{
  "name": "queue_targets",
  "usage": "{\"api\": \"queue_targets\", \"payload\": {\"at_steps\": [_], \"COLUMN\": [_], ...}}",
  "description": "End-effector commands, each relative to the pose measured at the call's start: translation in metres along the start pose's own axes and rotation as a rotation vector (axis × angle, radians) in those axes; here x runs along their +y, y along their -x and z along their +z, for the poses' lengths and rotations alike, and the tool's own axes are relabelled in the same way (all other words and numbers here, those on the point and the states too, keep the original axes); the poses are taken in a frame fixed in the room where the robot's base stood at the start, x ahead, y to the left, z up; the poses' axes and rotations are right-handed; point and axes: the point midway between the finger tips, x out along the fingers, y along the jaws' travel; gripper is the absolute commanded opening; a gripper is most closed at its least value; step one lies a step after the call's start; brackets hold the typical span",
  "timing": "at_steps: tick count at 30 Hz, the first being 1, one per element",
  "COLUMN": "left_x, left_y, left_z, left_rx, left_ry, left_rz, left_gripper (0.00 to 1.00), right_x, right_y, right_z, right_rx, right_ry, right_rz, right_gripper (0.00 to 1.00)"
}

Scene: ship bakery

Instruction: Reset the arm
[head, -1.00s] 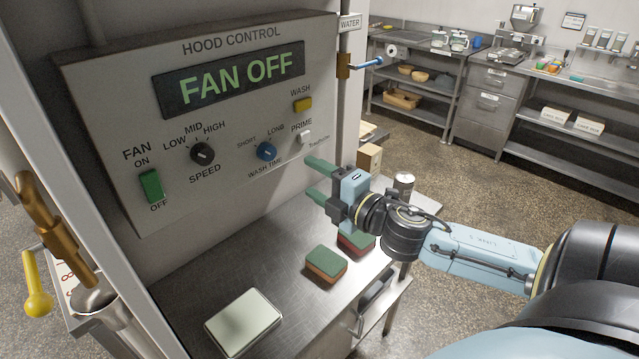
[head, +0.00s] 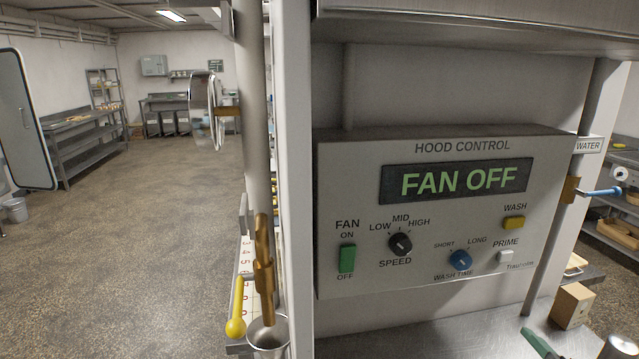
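A green fingertip of my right gripper (head: 541,344) shows at the bottom edge of the head view, low in front of the hood control panel (head: 350,277). The rest of that gripper and its arm are below the picture, so its opening is hidden. The finger appears apart from the panel. My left gripper is not in view. The panel's display (head: 457,181) reads FAN OFF.
A steel counter (head: 430,335) lies under the panel, with a cardboard box (head: 572,305) and a can (head: 618,347) at its right. A yellow-handled lever (head: 236,315) and a metal cup (head: 268,335) stand left of the post. Open floor (head: 140,220) stretches at left.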

Motion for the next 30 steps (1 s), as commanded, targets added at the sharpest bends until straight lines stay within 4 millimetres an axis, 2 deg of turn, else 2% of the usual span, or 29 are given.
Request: {"api": "queue_targets", "payload": {"at_steps": [1,3,6,12,17,18,26,30], "left_x": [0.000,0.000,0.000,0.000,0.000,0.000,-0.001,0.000], "left_y": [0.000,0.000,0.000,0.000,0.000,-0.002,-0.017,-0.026], "left_z": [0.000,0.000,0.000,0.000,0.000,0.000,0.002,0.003], "left_rx": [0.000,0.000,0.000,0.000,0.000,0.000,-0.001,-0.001], "left_ry": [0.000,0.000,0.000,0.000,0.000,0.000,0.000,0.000], "left_rz": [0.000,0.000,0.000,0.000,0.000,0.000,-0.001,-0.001], "left_gripper": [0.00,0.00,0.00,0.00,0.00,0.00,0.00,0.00], "right_x": [-0.030,-0.068,-0.114,-0.176,-0.207,-0.216,-0.294,-0.348], "right_y": [0.013,0.033,0.063,0.121,0.166,0.169,0.137,0.124], "right_z": [0.006,0.011,0.009,-0.017,-0.046,-0.047,-0.020,-0.001], "right_rx": [-0.097,-0.227,-0.378,-0.589,-0.713,-0.734,-0.754,-0.769], "right_ry": [-0.141,-0.305,-0.484,-0.717,-0.848,-0.858,-0.833,-0.823], "right_rz": [-0.080,-0.193,-0.346,-0.607,-0.803,-0.830,-0.837,-0.851], "right_gripper": [0.59,0.59,0.59,0.59,0.59,0.59,0.59,0.59]}}
